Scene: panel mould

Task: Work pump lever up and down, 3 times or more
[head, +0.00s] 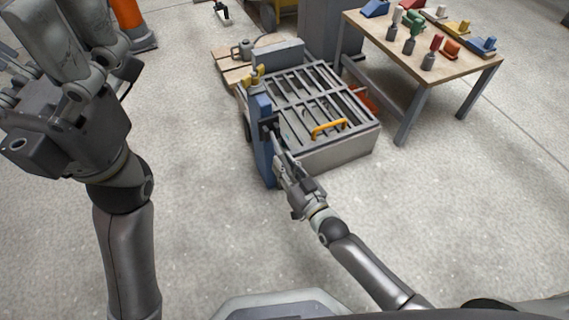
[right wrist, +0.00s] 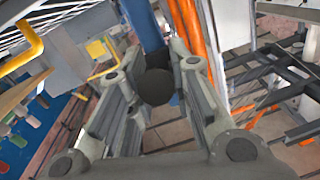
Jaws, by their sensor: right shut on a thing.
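The pump is a blue upright post (head: 262,140) at the near left corner of a grey slatted mould panel. Its lever ends in a dark round grip (right wrist: 155,86), which lies between the fingers of my right gripper (right wrist: 158,95). In the head view my right gripper (head: 283,165) is shut on the lever, just right of the blue post and low beside the panel's front side. Most of the lever is hidden by the gripper. The blue post also shows behind the grip in the right wrist view (right wrist: 142,25). My left gripper (head: 62,50) is raised at the upper left, away from the pump; its fingertips are partly cut off.
The slatted panel (head: 352,143) has a yellow handle (head: 329,128) on top. A wooden table (head: 478,72) with several coloured parts stands at the upper right. A wooden pallet (head: 228,67) is behind the pump. An orange post (head: 128,15) stands at the back left. The front floor is clear.

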